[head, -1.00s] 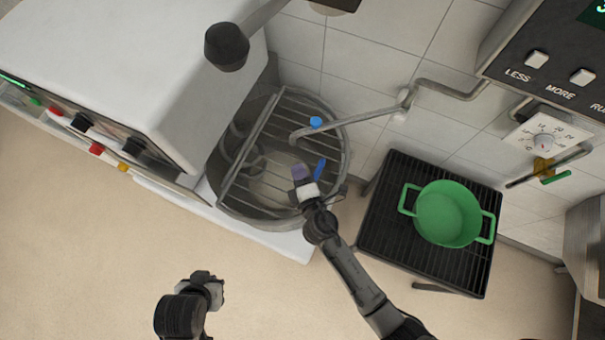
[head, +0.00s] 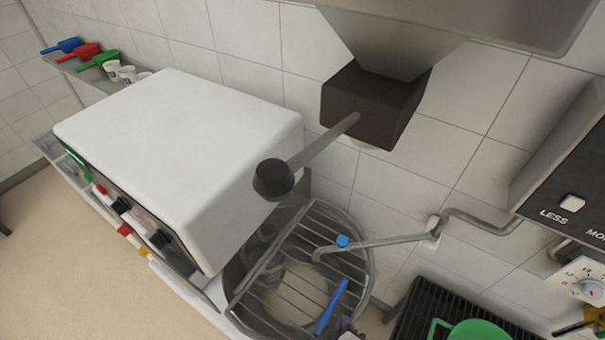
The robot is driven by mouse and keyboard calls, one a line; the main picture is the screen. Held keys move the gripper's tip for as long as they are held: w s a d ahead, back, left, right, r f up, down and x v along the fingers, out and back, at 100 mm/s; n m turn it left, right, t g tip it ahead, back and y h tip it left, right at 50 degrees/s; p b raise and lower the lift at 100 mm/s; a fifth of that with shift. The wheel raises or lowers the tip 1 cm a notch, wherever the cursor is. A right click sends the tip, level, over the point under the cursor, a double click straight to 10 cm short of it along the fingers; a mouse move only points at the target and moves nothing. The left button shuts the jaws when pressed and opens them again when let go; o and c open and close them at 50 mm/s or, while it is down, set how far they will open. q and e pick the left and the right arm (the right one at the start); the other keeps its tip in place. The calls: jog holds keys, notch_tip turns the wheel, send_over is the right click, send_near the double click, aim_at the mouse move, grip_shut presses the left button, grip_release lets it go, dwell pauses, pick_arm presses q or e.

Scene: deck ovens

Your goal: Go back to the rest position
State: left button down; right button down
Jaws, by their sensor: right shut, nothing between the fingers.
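My left gripper is out of view.
A wire guard (head: 318,243) covers the bowl. A tap (head: 385,242) with a blue knob reaches over it. A white-topped machine (head: 190,150) stands left, a black rack (head: 425,300) with a green pot (head: 472,332) lower right. Scoops and cups sit on a far shelf.

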jog(key=s+d+r+m+g+y, duration=0.2)
jog(key=s+d+m+g, duration=0.3)
jog(key=s, duration=0.4)
jog(key=s+d+r+m+g+y, duration=0.1)
jog(key=s+d+m+g, duration=0.15)
jog(key=s+d, duration=0.45)
notch_tip(320, 180, up, 20)
jog(key=s+p, duration=0.1)
jog(key=p, duration=1.9)
jog(key=shift+s+a+g, duration=0.2)
jog(key=shift+a+g, duration=0.15)
jog(key=shift+a, duration=0.1)
